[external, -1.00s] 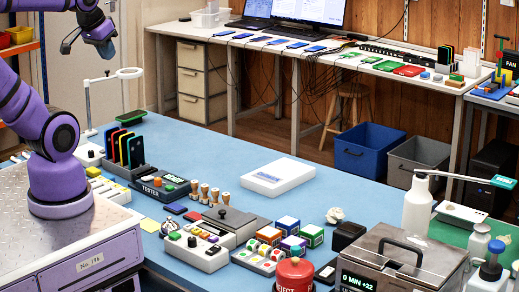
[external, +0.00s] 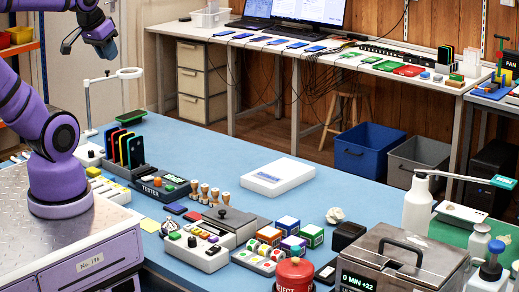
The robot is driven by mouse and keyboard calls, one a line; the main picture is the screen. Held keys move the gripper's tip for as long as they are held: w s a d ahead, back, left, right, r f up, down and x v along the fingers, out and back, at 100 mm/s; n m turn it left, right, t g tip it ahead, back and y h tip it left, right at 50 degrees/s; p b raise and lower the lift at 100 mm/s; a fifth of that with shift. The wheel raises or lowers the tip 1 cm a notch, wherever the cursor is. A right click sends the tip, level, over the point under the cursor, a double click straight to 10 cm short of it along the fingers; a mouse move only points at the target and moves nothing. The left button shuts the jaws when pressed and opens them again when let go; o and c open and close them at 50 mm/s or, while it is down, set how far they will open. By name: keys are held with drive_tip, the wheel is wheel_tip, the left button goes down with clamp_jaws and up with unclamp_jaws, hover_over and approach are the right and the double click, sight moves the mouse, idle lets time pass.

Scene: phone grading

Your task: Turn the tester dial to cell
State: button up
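The tester (external: 163,186) is a dark box labelled TESTER with a small green display, on the blue table at left centre. An orange knob (external: 155,181) sits on its top; its pointer setting is too small to read. My gripper (external: 88,50) is high at the upper left, pointing down, well above and left of the tester. It holds nothing that I can see, and its finger gap is too small to judge.
A rack of upright phones (external: 126,148) stands just behind the tester. Wooden-handled stamps (external: 204,193) stand to its right. A ring lamp on a stand (external: 90,105) rises behind left. A white box (external: 278,176) lies right of centre, with clear blue table (external: 225,150) around it.

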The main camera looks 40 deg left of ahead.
drive_tip(key=o, duration=0.3)
drive_tip(key=shift+w+f, duration=0.15)
drive_tip(key=shift+w, duration=0.2)
drive_tip(key=shift+o, duration=0.8)
drive_tip(key=w+f+n+g+h, duration=0.2)
drive_tip(key=w+f+n, duration=0.3)
drive_tip(key=w, duration=0.3)
drive_tip(key=shift+d+n, duration=0.25)
drive_tip(key=shift+n, duration=0.45)
drive_tip(key=n+g+y, duration=0.2)
drive_tip(key=n+g, duration=0.1)
drive_tip(key=n, duration=1.8)
hover_over(158, 179)
wheel_tip(158, 179, down, 30)
drive_tip(key=shift+a+f, duration=0.2)
drive_tip(key=shift+f, duration=4.7)
drive_tip(key=c, duration=0.9)
